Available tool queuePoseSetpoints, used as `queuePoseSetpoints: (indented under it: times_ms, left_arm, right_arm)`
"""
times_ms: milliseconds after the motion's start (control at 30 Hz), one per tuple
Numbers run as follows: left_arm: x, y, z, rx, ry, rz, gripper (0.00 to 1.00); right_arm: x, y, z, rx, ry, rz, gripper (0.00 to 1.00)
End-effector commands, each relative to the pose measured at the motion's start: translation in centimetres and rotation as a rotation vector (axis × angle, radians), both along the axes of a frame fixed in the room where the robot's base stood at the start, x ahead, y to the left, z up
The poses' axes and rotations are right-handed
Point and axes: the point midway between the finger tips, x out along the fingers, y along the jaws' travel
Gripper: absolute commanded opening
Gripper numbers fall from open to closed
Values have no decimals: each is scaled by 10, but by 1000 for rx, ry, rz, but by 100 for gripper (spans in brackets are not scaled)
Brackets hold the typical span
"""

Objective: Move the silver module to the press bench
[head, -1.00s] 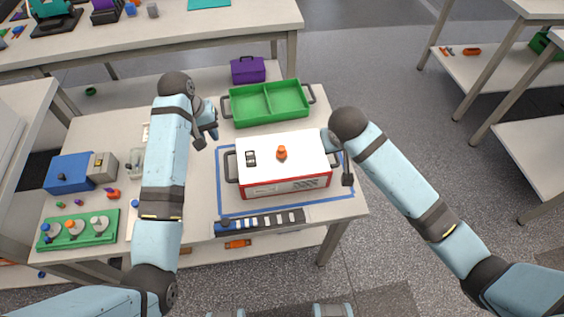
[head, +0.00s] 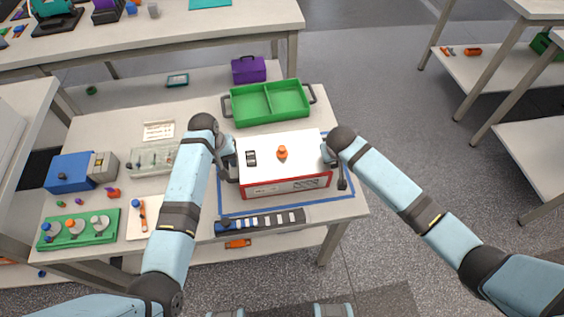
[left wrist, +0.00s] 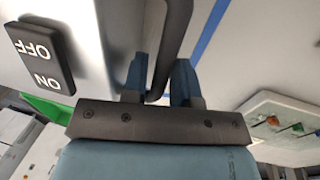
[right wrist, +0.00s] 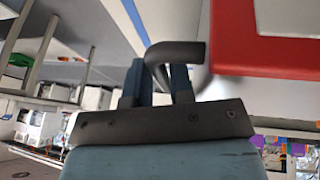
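The silver module (head: 290,151) is a box with a pale top, red lower trim, an orange knob and a black switch, standing on the table inside a blue outline. It has a dark handle at each end. My left gripper (head: 229,163) is at its left handle; in the left wrist view that handle (left wrist: 174,35) passes between the fingers (left wrist: 160,82), which look apart. My right gripper (head: 332,160) is at the right handle; in the right wrist view the handle (right wrist: 180,50) runs between the fingers (right wrist: 158,82), which also look apart. I cannot make out the press bench.
A green two-part tray (head: 267,104) stands just behind the module. A dark strip with pale blocks (head: 260,222) lies in front. Open floor lies to the right.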

Motion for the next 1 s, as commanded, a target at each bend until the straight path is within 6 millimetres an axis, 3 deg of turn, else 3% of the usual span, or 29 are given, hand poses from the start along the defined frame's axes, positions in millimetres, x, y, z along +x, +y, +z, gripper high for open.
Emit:
queuePoseSetpoints:
  times_ms: [267,333,400,1000]
  left_arm:
    - [0,0,-1,0,0,0,26]
    - [0,0,-1,0,0,0,10]
    - [0,0,-1,0,0,0,0]
    - [0,0,0,0,0,0,0]
  right_arm:
    - [0,0,-1,0,0,0,21]
    - [0,0,-1,0,0,0,5]
    - [0,0,0,0,0,0,0]
    - [0,0,0,0,0,0,0]
